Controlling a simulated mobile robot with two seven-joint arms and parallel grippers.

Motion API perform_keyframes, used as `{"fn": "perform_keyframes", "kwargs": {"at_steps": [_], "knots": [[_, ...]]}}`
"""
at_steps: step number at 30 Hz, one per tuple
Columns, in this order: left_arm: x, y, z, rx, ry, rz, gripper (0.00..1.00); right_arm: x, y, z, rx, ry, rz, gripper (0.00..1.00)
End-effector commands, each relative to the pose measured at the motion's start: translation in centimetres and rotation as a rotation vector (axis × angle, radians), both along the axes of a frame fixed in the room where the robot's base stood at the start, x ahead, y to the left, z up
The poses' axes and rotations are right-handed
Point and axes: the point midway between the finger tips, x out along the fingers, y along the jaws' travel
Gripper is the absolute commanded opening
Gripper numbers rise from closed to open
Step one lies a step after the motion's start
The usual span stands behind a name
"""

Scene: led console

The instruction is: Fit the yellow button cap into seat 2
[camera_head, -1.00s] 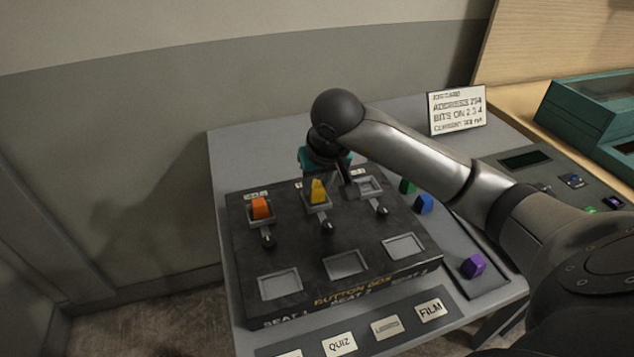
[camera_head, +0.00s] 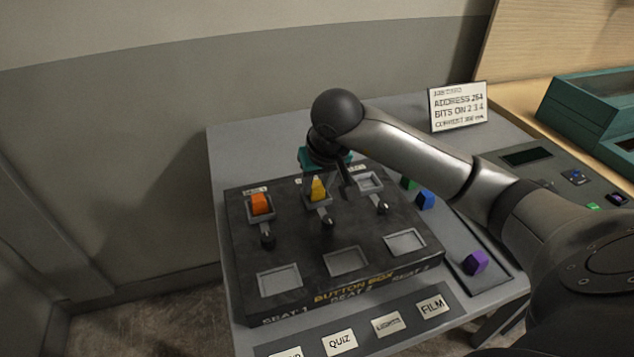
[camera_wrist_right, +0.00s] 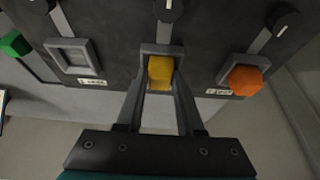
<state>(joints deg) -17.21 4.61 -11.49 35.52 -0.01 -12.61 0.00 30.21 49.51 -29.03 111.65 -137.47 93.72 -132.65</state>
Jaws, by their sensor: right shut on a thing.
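The yellow button cap (camera_head: 319,189) is at the middle upper seat of the dark button box (camera_head: 290,243). My right gripper (camera_head: 328,184) is over that seat with its fingers shut on the cap. In the right wrist view the yellow cap (camera_wrist_right: 160,70) lies between the two fingertips, inside or just over the grey seat frame (camera_wrist_right: 160,48). I cannot tell whether it is fully down. My left gripper is not in view.
An orange cap (camera_head: 261,204) sits in the left upper seat; the right upper seat (camera_head: 368,182) is empty. Green (camera_head: 408,183), blue (camera_head: 425,200) and purple (camera_head: 475,262) caps lie right of the box. A sign (camera_head: 458,107) stands behind.

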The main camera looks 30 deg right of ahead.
Motion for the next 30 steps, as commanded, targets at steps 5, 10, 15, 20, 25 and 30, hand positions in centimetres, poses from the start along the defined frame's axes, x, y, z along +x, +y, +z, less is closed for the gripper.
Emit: {"fn": "perform_keyframes", "kwargs": {"at_steps": [5, 10, 15, 20, 25, 30], "knots": [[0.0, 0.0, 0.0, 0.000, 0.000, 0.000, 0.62, 0.0, 0.0, 0.0, 0.000, 0.000, 0.000, 0.00], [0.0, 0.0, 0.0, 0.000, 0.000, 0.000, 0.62, 0.0, 0.0, 0.0, 0.000, 0.000, 0.000, 0.55], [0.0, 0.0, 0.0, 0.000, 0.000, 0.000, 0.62, 0.0, 0.0, 0.0, 0.000, 0.000, 0.000, 0.71], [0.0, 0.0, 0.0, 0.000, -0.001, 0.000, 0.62, 0.0, 0.0, 0.0, 0.000, 0.001, 0.000, 0.71], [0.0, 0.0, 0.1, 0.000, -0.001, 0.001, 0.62, -0.2, 0.0, 0.7, -0.002, -0.002, 0.001, 0.71], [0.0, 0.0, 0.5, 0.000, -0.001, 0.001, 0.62, -1.2, 0.2, 3.4, -0.004, -0.005, 0.001, 0.71]]}}
